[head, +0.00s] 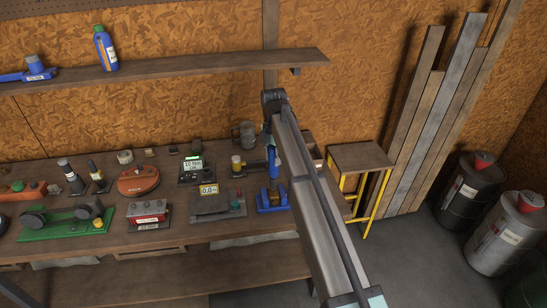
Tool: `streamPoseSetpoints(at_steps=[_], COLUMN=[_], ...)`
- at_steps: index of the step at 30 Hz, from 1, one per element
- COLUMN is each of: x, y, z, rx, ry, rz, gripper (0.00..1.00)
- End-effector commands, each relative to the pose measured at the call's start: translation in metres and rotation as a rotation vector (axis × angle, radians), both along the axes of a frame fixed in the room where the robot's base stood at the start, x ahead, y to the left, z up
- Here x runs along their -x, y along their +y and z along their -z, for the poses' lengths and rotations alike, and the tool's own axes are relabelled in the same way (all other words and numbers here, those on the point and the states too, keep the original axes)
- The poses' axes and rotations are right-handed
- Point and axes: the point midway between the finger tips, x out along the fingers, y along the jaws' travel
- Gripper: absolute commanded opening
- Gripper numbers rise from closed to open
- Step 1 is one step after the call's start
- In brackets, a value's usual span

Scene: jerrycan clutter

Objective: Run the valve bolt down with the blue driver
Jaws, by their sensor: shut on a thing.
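A blue tool (272,158), likely the blue driver, stands roughly upright near the right end of the workbench, its right side partly covered by my arm. Right below it is a brown-topped fixture on a blue base (270,205), likely the valve. The tool's lower end is at or just above the fixture; I cannot tell whether they touch. The bolt is too small to make out. My arm's long link passes in front, just right of both, and my gripper is hidden behind it.
The workbench (180,238) holds a red battery (149,213), a green-based device (65,222), a meter with a green display (196,170) and a grey mug (247,133). A shelf (200,68) runs above. Right are a yellow-legged stand (360,155), planks (440,110) and drums (470,192).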

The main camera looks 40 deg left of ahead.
Motion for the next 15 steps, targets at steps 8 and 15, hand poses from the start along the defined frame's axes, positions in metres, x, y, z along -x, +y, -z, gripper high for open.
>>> streamPoseSetpoints(at_steps=[8, 15], x=[0.000, 0.000], y=[0.000, 0.000], z=[-0.002, -0.012], rx=[-0.001, -0.001], ry=[-0.001, -0.001], rz=[0.000, 0.000], gripper=[0.00, 0.00])
